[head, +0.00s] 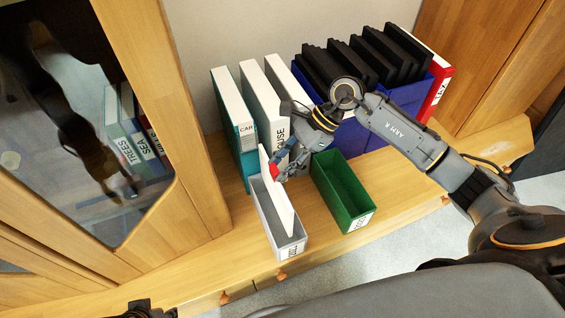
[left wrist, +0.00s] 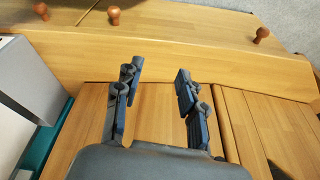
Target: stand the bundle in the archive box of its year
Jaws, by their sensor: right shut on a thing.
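A thin white bundle (head: 276,197) stands on edge, slightly tilted, with its lower part inside the narrow grey archive box (head: 262,218). My right gripper (head: 279,172) is shut on the bundle at its right side, near the far end. Whether the bundle touches the box floor is hidden. A green archive box (head: 335,200) stands to the right and looks empty. Both boxes carry labels on their near ends, too small to read surely. My left gripper (left wrist: 157,80) is open and empty over the wooden surface in the left wrist view.
White and teal binders (head: 238,125) stand behind the grey box. Blue holders (head: 398,100) with black folders and a red binder (head: 436,88) stand at the back right. A glass-fronted cabinet door (head: 85,130) is on the left. The shelf's front edge is close to both boxes.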

